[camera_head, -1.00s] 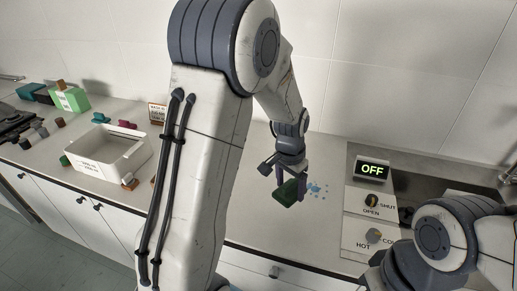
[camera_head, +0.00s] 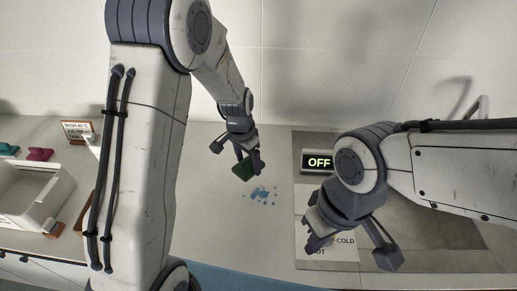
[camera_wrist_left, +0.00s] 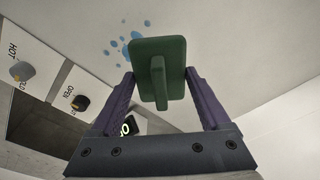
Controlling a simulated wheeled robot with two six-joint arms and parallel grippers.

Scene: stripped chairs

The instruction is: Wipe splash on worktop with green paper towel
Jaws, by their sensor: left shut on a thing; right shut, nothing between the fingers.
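My left gripper (camera_head: 250,157) is shut on the green paper towel (camera_head: 243,171), a dark green flat block with a raised grip. In the left wrist view the towel (camera_wrist_left: 170,57) sits between the purple fingers (camera_wrist_left: 162,98). The blue splash (camera_head: 262,196), a cluster of drops on the worktop (camera_head: 225,225), lies just in front of the towel in the head view. In the left wrist view the splash (camera_wrist_left: 126,46) is partly hidden by the towel. Whether the towel touches the worktop is unclear. My right gripper (camera_head: 315,241) is shut and empty, over the tap panel.
A display reading OFF (camera_head: 318,161) and the HOT/COLD panel (camera_head: 345,252) stand right of the splash, by a sink area (camera_head: 420,235). A white bin (camera_head: 25,195) and a small sign (camera_head: 78,131) are at left. The wall rises behind.

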